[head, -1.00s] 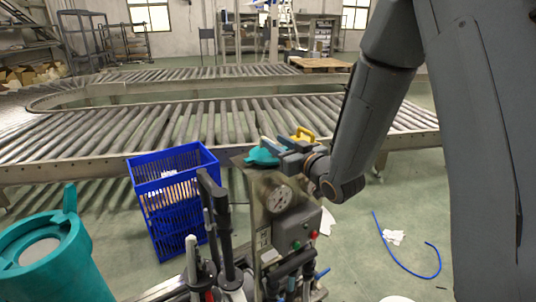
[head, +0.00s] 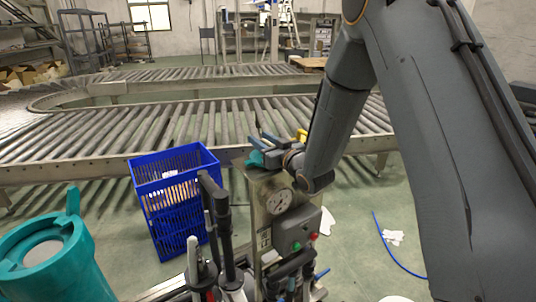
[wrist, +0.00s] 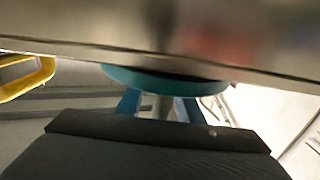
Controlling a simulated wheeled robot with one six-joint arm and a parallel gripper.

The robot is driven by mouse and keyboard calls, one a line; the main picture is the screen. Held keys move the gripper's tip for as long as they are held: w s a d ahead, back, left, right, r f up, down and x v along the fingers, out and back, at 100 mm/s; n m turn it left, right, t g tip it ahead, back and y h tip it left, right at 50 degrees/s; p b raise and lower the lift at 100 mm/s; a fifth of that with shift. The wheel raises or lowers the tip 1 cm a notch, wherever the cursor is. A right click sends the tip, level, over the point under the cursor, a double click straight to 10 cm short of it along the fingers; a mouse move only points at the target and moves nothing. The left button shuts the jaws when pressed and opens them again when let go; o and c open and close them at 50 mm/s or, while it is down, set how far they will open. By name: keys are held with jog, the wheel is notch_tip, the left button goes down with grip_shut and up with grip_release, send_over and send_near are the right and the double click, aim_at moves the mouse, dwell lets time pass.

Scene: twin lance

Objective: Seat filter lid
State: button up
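The teal filter lid (head: 256,158) is at my gripper (head: 262,146), just above the top of the metal gauge panel. In the wrist view the lid's round edge (wrist: 160,80) shows just beyond the blue fingers (wrist: 158,106). The fingers stand either side of a pale stem under it, and the gripper appears shut on the lid by this stem. The contact itself is partly hidden. A teal filter housing (head: 45,262) stands at the lower left, apart from the gripper, with an upright tab on its rim and a pale round area inside.
The panel with a gauge (head: 279,201) stands under my gripper; a blurred metal surface (wrist: 90,42) crosses the wrist view. A yellow part (head: 302,135) is beside the gripper. A blue crate (head: 165,232) and black upright handles (head: 224,215) lie between panel and housing. A roller conveyor (head: 90,135) runs behind.

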grip_shut()
jog(key=shift+r, duration=0.1)
dwell(0.3)
